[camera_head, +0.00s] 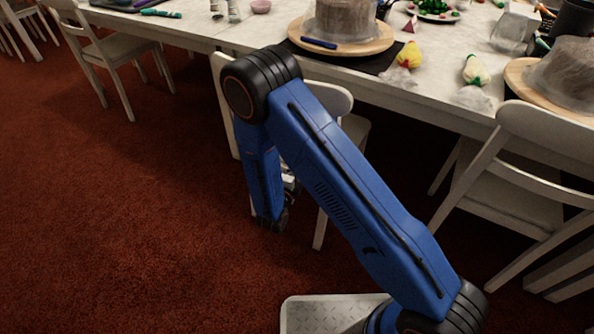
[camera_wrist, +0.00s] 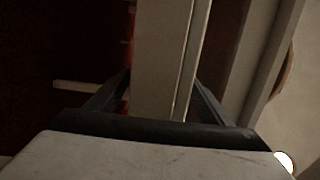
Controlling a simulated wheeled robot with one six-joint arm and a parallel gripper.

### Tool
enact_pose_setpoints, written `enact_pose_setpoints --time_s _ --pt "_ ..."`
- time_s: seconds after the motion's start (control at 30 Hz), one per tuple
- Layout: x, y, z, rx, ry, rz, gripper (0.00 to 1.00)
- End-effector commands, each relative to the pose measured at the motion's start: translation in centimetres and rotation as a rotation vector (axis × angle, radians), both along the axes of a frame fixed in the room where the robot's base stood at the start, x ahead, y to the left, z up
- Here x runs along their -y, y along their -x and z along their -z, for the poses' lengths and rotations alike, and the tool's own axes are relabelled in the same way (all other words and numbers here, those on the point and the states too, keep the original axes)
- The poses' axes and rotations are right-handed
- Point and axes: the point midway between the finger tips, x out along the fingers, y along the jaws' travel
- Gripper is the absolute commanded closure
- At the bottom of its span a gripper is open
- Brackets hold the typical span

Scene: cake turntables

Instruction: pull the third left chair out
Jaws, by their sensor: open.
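A white wooden chair (camera_head: 341,97) stands at the table in the middle of the head view, mostly hidden behind my blue arm. Its top rail, part of its seat and some legs show. My gripper (camera_wrist: 162,78) is low beside this chair, and the arm hides most of it in the head view. In the wrist view its two dark fingers are apart, with a long pale bar (camera_wrist: 160,55), likely a part of the chair's back, between them. Whether the fingers touch the bar cannot be told.
Another white chair (camera_head: 520,185) stands close on the right, and one (camera_head: 113,48) stands further left. The long white table (camera_head: 440,92) carries cake turntables (camera_head: 375,45) and piping bags (camera_head: 409,55). The red carpet (camera_head: 110,220) at the left is clear.

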Motion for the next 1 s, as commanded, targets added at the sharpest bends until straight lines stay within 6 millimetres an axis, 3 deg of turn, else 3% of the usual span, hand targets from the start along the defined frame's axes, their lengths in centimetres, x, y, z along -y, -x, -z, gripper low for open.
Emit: enact_pose_setpoints --time_s 0.17,1.0 --pt "-0.7 1.3 0.0 0.000 0.001 -0.003 0.26" --pt "-5.7 13.5 0.0 0.000 0.001 -0.005 0.26"
